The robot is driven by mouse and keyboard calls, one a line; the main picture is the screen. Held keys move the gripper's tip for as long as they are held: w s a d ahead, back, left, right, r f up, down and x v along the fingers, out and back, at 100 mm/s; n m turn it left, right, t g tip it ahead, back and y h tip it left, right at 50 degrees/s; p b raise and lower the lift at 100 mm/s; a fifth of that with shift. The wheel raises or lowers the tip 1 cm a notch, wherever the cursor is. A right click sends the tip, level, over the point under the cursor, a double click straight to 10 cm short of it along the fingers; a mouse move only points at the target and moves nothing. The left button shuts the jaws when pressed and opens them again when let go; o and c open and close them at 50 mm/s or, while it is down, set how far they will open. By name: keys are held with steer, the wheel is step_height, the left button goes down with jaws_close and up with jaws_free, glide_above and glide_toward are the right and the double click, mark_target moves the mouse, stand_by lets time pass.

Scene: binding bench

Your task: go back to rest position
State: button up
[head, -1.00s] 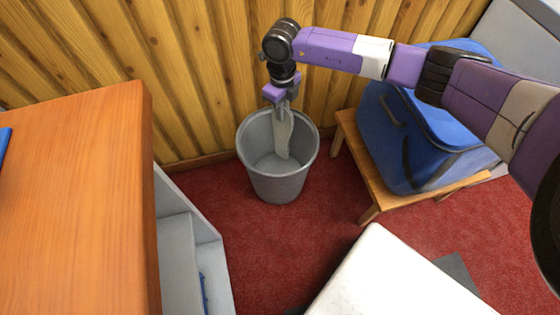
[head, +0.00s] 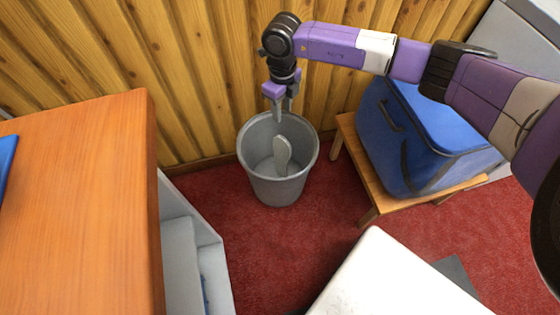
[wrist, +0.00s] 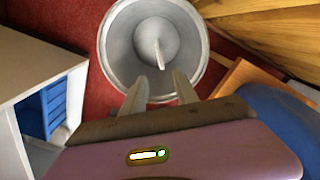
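My gripper (head: 280,103) is above the grey bucket (head: 254,170), pointing down, with its fingers apart and nothing between them. In the wrist view my gripper (wrist: 158,90) shows two separated fingers near the bucket's rim, and the bucket (wrist: 115,47) lies beyond them. A pale grey flat piece with a rounded end (head: 282,154) stands tilted inside the bucket, apart from the fingers. It also shows in the wrist view (wrist: 160,58) as a thin pale strip, seen nearly edge-on. Its lower end is hard to make out.
A wooden bench (head: 80,200) stands at left, with a grey open unit (head: 190,255) beside it. A blue bag (head: 420,135) rests on a low wooden stool (head: 365,180) at right. A white surface (head: 390,280) is in front. Wooden panelling stands behind the bucket; red carpet lies between.

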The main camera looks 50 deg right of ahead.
step_height(320, 180, up, 5)
steer(key=shift+f+p, duration=0.1)
steer(key=shift+p, duration=0.45)
